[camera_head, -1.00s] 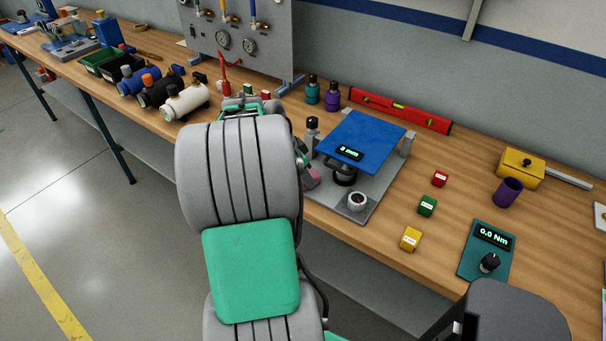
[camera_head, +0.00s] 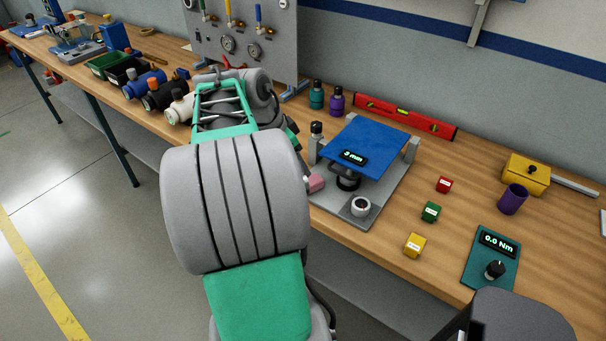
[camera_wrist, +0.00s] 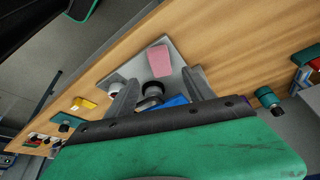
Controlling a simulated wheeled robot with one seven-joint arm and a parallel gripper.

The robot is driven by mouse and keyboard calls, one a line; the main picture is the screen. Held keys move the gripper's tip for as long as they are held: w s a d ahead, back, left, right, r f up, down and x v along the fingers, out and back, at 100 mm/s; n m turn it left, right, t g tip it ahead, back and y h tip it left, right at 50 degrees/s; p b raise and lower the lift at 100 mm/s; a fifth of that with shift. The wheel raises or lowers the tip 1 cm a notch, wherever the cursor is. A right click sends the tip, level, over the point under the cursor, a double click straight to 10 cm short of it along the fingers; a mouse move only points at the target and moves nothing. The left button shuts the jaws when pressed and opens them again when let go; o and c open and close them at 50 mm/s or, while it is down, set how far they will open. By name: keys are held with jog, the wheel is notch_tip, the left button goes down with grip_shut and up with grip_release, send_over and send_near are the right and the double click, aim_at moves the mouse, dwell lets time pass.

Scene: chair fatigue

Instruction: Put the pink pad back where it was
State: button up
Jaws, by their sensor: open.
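The pink pad (camera_head: 316,183) lies at the left end of the grey base plate (camera_head: 336,208) of the blue-topped stand, partly hidden by my arm in the head view. In the wrist view the pad (camera_wrist: 159,61) lies flat on the plate, beyond my fingertips. My gripper (camera_wrist: 160,82) is open, with the fingers spread to either side and nothing held between them. In the head view my arm hides most of the gripper. The blue platform (camera_head: 367,145) with its small display stands above a black post on the plate.
Red (camera_head: 444,185), green (camera_head: 430,212) and yellow (camera_head: 415,245) blocks stand to the right. A red level (camera_head: 405,115) and two small bottles are behind. The bench between the blocks and level is clear.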

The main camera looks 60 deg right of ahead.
jog(key=w+a+r+n+t, duration=0.1)
jog(key=w+a+n+t, duration=0.1)
jog(key=w+a+n, duration=0.65)
jog(key=w+a+n+t, duration=0.2)
jog(key=w+a+n, duration=0.25)
jog(key=a, duration=0.75)
jog(key=s+a+f+n+t+y, duration=0.1)
jog(key=a+f+n+y, duration=0.1)
jog(key=a+n, duration=0.4)
jog(key=s+a+f+n+t+y, duration=0.1)
jog(key=a+n, duration=0.4)
jog(key=a, duration=0.8)
jog(key=shift+a+f+n+y, duration=0.25)
jog(key=shift+f+n+y, duration=0.15)
jog(key=shift+y, duration=0.1)
